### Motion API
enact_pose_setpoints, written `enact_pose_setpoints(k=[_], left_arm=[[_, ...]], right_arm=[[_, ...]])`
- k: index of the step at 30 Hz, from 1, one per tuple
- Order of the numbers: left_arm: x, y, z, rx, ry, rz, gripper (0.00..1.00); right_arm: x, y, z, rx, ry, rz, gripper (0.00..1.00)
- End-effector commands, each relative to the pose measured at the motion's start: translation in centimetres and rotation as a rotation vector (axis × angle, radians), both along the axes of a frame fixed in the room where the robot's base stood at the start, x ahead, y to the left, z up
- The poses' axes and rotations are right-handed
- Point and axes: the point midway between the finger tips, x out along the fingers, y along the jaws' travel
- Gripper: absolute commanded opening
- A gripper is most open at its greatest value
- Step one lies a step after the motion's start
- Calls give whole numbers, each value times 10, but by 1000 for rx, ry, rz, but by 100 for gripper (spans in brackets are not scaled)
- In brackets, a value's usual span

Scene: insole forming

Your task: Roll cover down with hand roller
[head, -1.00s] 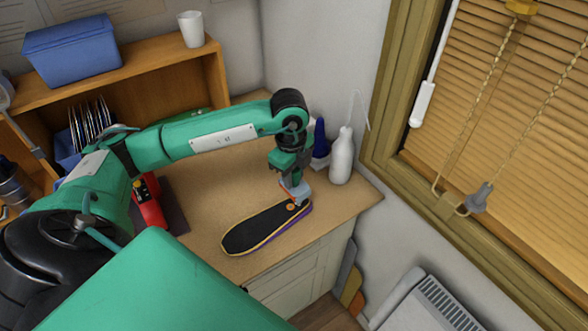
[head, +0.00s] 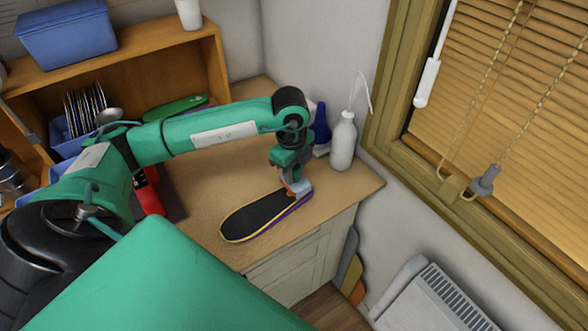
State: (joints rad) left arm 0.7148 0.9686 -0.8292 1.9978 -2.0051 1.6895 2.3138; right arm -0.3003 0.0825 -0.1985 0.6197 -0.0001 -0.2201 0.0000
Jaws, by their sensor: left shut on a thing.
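The insole (head: 258,214) lies on the wooden worktop, its long axis running from lower left to upper right. It has a black cover with a yellowish edge, and a purple layer shows along its right side. My left gripper (head: 293,178) points down over the insole's right end. It is shut on the hand roller (head: 297,188), of which a small pale grey and orange part shows. The roller is at the cover's right end; whether it presses on it I cannot tell. My right gripper is out of view.
A white squeeze bottle (head: 343,143) and a dark blue bottle (head: 320,124) stand close behind the gripper by the wall. A red device (head: 150,194) on a dark mat is at left. The worktop (head: 205,212) is bare left of the insole.

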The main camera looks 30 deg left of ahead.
Motion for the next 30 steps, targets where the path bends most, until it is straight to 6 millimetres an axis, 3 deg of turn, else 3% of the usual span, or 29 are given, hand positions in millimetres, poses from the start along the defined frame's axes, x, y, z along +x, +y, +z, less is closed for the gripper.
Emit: enact_pose_setpoints(k=[9, 30], left_arm=[[0, 0, -2, 0, -2, 0, 12], [0, 0, -10, 0, -2, 0, 12]], right_arm=[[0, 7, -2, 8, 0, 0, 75], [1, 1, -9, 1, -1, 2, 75]])
